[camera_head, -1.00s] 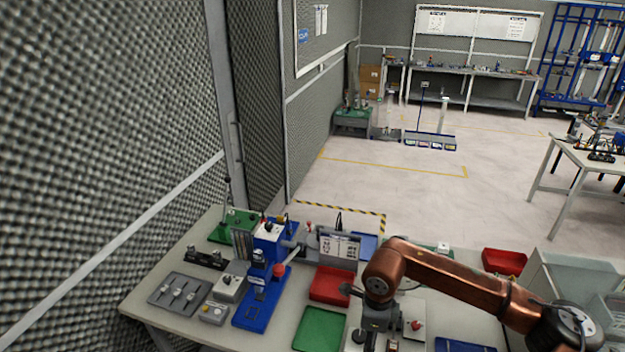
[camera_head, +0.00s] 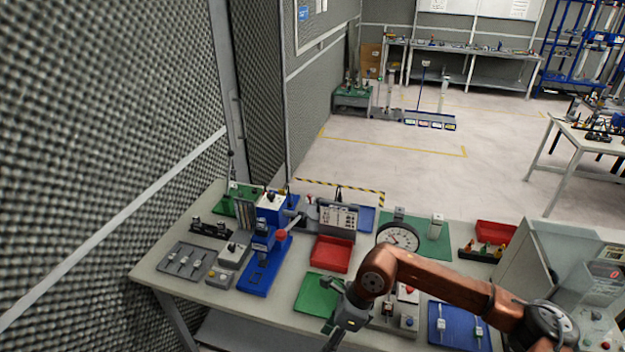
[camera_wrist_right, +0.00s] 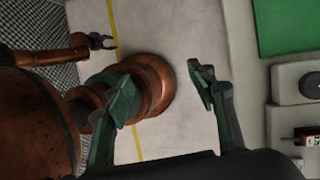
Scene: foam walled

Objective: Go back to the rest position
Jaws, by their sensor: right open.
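My right arm comes in from the right in the head view, bent over the front of the workbench. Its gripper (camera_head: 332,306) is over the front edge, by the green tray. In the right wrist view the right gripper (camera_wrist_right: 160,84) has its two fingers wide apart with nothing between them. A copper arm link and pale floor show behind them. A second, small gripper (camera_wrist_right: 103,42) on a copper arm, apparently my left, shows at the upper left of that view; its jaws are too small to read. The head view does not show it.
The workbench (camera_head: 163,289) bears a blue press (camera_head: 266,262), a red tray (camera_head: 332,253), a green tray (camera_head: 313,297), a dial gauge (camera_head: 398,237) and a blue mat (camera_head: 447,338). A grey cabinet (camera_head: 540,262) stands at right. A foam wall is at left; floor beyond is open.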

